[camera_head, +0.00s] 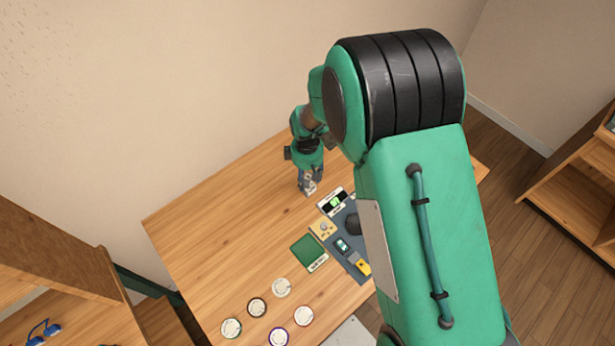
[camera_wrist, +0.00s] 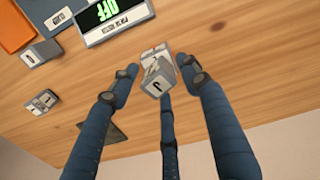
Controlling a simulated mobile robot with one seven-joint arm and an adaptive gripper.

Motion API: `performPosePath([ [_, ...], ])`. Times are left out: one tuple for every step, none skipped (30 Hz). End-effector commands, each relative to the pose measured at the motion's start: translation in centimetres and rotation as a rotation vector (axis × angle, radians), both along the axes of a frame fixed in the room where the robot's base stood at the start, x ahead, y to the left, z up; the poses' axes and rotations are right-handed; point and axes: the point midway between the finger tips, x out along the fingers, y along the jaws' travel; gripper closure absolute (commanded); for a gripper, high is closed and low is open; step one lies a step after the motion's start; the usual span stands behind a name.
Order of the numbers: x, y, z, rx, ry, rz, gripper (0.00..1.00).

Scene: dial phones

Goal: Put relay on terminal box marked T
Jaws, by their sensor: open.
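My gripper (camera_head: 308,190) is over the back part of the wooden table, its blue fingers open. In the wrist view, a small light grey box (camera_wrist: 157,76) with dark letter marks stands between and just beyond the fingertips (camera_wrist: 156,69); the letter is not clear enough to read. Two more small grey boxes with dark labels, one upper left (camera_wrist: 40,52) and one at left (camera_wrist: 42,102), are apart from the fingers. I cannot tell which box is marked T. I cannot pick out the relay for certain.
A display reading OFF (camera_wrist: 113,17) is close to the boxes. A dark mat (camera_head: 352,262) holds a beige device (camera_head: 323,228), a small dark device (camera_head: 342,245) and a yellow thing (camera_head: 362,267). A green pad (camera_head: 309,252) and several round dials (camera_head: 281,288) lie nearer. My arm hides the table's right.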

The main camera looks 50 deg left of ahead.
Motion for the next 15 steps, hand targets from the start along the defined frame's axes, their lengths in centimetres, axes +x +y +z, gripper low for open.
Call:
performPosePath([
  [0.0,0.0,0.1,0.000,0.000,0.000,0.53],
  [0.0,0.0,0.1,0.000,0.000,0.000,0.53],
  [0.0,0.0,0.2,0.000,0.000,0.000,0.53],
  [0.0,0.0,0.3,0.000,0.000,0.000,0.53],
  [0.0,0.0,0.4,0.001,-0.001,0.000,0.53],
  [0.0,0.1,0.6,0.001,-0.001,0.000,0.53],
  [0.0,0.1,0.8,0.001,-0.001,0.000,0.53],
  [0.0,0.1,1.0,0.001,-0.001,0.000,0.53],
  [0.0,0.0,1.3,0.001,-0.001,0.000,0.53],
  [0.0,0.0,1.6,0.001,-0.001,0.000,0.53],
  [0.0,0.0,2.0,0.001,-0.001,0.000,0.53],
  [0.0,0.0,2.5,0.001,-0.001,0.000,0.53],
  [0.0,0.1,2.9,0.003,-0.001,0.000,0.53],
  [0.0,0.1,3.4,0.003,-0.001,0.000,0.53],
  [0.0,0.1,4.0,0.003,-0.001,0.000,0.53],
])
